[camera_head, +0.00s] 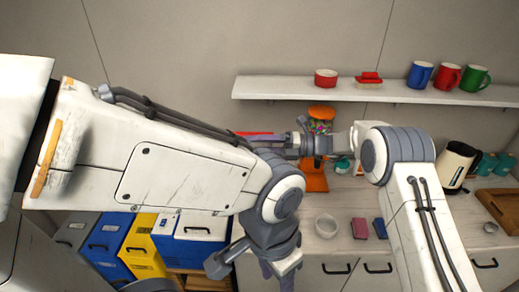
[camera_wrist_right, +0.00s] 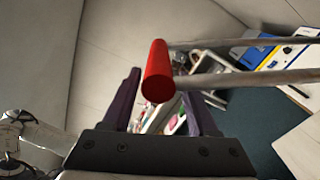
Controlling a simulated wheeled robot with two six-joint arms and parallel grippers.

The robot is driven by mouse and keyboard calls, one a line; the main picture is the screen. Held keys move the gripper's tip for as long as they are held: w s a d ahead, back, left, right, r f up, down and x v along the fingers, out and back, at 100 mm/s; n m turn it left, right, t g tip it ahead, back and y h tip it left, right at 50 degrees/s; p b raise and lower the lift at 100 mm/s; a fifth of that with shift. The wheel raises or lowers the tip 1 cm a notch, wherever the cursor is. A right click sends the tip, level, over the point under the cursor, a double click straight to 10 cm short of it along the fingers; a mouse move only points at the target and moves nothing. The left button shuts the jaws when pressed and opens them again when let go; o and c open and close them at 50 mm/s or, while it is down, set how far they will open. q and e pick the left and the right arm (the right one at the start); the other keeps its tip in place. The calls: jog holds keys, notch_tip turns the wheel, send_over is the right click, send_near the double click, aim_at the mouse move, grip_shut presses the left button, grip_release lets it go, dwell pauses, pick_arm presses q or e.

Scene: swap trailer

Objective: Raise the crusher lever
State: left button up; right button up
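The crusher lever's red cylindrical handle (camera_wrist_right: 157,72) shows large in the right wrist view, with two grey metal bars (camera_wrist_right: 240,78) running off to the right. In the head view a strip of red handle (camera_head: 253,133) shows just left of my right gripper (camera_head: 300,139). In the wrist view my right gripper (camera_wrist_right: 160,92) has its two purple fingers apart, one on each side of the handle, with gaps visible. The crusher's body is not clearly seen. My left gripper (camera_head: 279,271) hangs low in front of the counter; its finger opening is unclear.
A shelf (camera_head: 400,92) with mugs runs along the wall. A clear-and-orange dispenser (camera_head: 320,115) stands behind my right gripper. Blue and yellow bins (camera_head: 143,245) stand lower left.

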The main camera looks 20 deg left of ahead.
pick_arm(q)
notch_tip(320, 180, down, 5)
jog(key=b, duration=0.5)
jog(key=shift+w+d+f, duration=0.1)
jog(key=shift+f, duration=0.05)
pick_arm(e)
jog(key=v, duration=1.1)
pick_arm(q)
jog(key=shift+c, duration=0.3)
pick_arm(e)
jog(key=shift+w, duration=0.1)
